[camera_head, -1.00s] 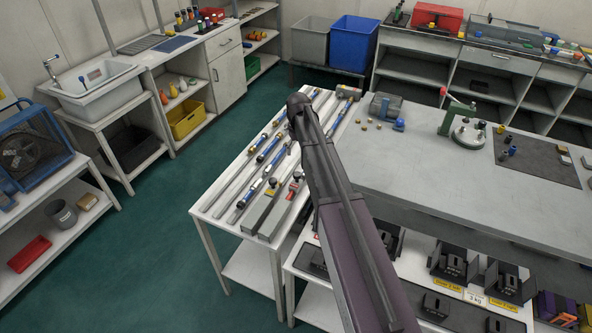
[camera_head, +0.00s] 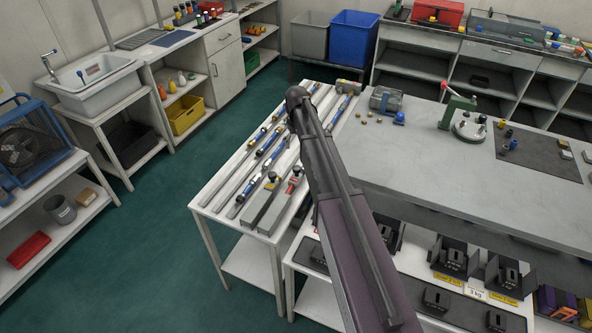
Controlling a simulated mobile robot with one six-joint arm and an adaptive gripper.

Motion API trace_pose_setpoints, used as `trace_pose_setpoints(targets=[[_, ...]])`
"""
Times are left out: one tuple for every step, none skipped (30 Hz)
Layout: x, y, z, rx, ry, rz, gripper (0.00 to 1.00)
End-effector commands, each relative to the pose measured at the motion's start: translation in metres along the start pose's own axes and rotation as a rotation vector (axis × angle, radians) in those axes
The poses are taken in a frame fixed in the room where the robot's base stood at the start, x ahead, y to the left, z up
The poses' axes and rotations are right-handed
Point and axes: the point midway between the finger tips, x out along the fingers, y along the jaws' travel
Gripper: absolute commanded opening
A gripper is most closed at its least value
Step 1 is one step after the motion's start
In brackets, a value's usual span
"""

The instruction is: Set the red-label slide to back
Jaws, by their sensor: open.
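On the narrow white table (camera_head: 228,212) are two long grey blocks side by side, each with a small dark piece on top. The right piece (camera_head: 292,185) shows red and seems to be the red-label slide on its grey block (camera_head: 276,213). The left piece (camera_head: 271,179) shows yellow on its own grey block (camera_head: 256,206). The red one appears partway along its block; its label is too small to read. My dark arm reaches up from the bottom, just right of the blocks, and covers part of the table. My gripper is not visible.
Several blue and silver rods (camera_head: 268,146) lie on the narrow table left of my arm. Black units (camera_head: 455,258) stand on a lower shelf. The green floor at left is clear.

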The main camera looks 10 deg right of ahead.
Motion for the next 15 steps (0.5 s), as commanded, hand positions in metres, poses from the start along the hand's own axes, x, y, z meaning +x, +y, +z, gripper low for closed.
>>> trace_pose_setpoints(targets=[[0.007, 0.000, 0.000, 0.000, 0.000, 0.000, 0.82], [0.010, 0.000, 0.000, 0.000, 0.000, 0.000, 0.82], [0.013, 0.000, 0.000, 0.000, 0.000, 0.000, 0.82], [0.015, 0.000, 0.000, 0.000, 0.000, 0.000, 0.82], [0.018, 0.000, 0.000, 0.000, 0.000, 0.000, 0.82], [0.021, 0.000, 0.000, 0.000, 0.000, 0.000, 0.82], [0.023, 0.000, 0.000, 0.000, 0.000, 0.000, 0.82], [0.025, 0.000, 0.000, 0.000, 0.000, 0.000, 0.82], [0.028, -0.001, 0.000, -0.001, 0.000, 0.000, 0.82], [0.030, -0.001, 0.000, -0.001, 0.000, 0.000, 0.82], [0.033, -0.001, 0.000, -0.001, 0.000, 0.000, 0.82], [0.036, -0.001, 0.000, -0.001, 0.000, 0.000, 0.82], [0.038, -0.001, 0.000, -0.001, 0.000, 0.000, 0.82], [0.040, -0.001, 0.000, -0.001, 0.000, 0.000, 0.82], [0.043, -0.001, 0.000, -0.001, 0.000, 0.000, 0.82]])
